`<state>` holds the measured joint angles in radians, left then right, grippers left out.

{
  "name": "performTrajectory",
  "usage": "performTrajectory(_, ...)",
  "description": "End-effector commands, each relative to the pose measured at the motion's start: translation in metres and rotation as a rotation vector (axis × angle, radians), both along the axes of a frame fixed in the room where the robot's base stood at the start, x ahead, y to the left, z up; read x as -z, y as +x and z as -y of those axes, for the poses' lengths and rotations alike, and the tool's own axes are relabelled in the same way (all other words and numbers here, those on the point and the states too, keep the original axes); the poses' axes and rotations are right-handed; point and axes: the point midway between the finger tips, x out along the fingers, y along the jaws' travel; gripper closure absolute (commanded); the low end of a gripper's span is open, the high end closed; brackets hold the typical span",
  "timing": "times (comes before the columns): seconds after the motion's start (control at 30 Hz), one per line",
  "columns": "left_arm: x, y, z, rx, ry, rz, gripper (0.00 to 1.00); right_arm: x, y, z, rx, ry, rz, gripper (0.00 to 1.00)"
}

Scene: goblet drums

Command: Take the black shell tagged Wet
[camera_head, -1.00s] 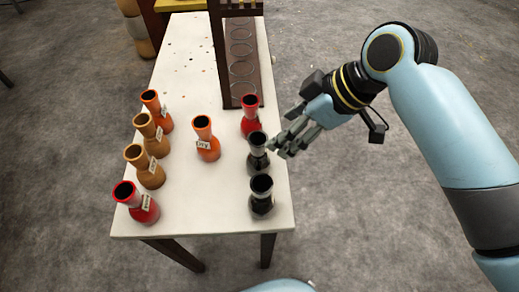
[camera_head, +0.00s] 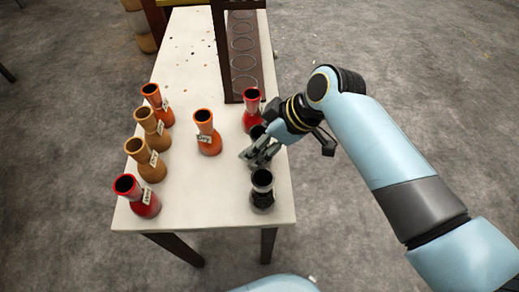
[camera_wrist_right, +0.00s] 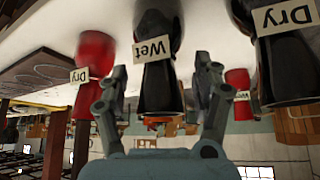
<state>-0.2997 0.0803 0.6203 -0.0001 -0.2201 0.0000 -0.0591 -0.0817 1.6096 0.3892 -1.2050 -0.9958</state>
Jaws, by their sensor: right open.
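The black shell tagged Wet (camera_wrist_right: 158,75) is in the middle of the right wrist view, which is upside down. It stands between the two spread fingers of my right gripper (camera_wrist_right: 160,90), which is open. In the head view the gripper (camera_head: 257,155) covers most of this shell, with part of its dark rim (camera_head: 257,132) showing above. I cannot tell whether the fingers touch it. A second black shell (camera_head: 262,191) stands nearer on the table; its tag reads Dry in the wrist view (camera_wrist_right: 285,55). My left gripper is out of view.
A red shell (camera_head: 252,108) stands just beyond the Wet shell, and an orange shell (camera_head: 207,135) to its left. Several orange, tan and red shells line the left side of the white table (camera_head: 205,210). A dark rack with rings (camera_head: 231,80) stands behind.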

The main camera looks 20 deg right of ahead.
Motion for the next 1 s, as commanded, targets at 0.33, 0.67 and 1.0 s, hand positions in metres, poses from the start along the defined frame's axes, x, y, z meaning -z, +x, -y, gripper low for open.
performTrajectory(0.33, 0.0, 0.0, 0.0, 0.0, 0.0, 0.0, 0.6, 0.0, 0.0, 0.0, 0.0, -0.001, -0.001, 0.73)
performTrajectory(0.67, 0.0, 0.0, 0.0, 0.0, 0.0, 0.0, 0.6, 0.0, 0.0, 0.001, 0.0, -0.001, -0.001, 1.0)
performTrajectory(1.0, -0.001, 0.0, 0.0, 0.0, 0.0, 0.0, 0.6, -0.016, 0.0, 0.0, -0.001, -0.001, 0.003, 1.0)
